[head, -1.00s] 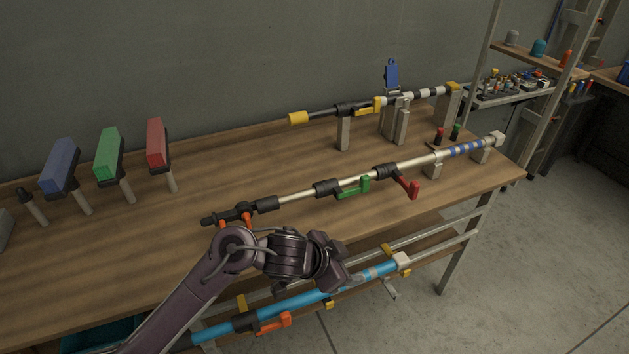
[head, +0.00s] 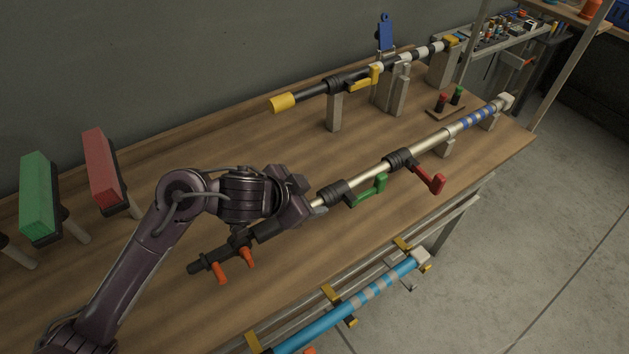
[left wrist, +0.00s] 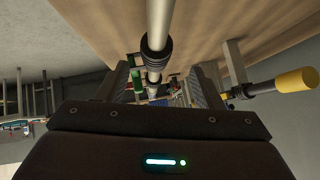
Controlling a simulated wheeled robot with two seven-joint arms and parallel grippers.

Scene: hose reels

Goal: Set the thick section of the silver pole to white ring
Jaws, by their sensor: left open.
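The silver pole (head: 374,176) runs from lower left to upper right along the bench, with blue bands (head: 478,117) on its far part. It carries a black collar with a green lever (head: 368,191) and another with a red lever (head: 430,179). I cannot make out a white ring for certain. My left gripper (head: 320,207) is open, close to the pole just left of the green-lever collar. In the left wrist view the pole (left wrist: 159,17) and collar (left wrist: 155,52) appear beyond the open fingers (left wrist: 166,84). My right gripper is not in view.
Behind lies a second pole with a yellow end (head: 283,103) on grey blocks. Red and green handled blocks (head: 101,166) stand at left. A blue pole (head: 345,310) hangs below the front edge. Bare bench top shows between the two poles.

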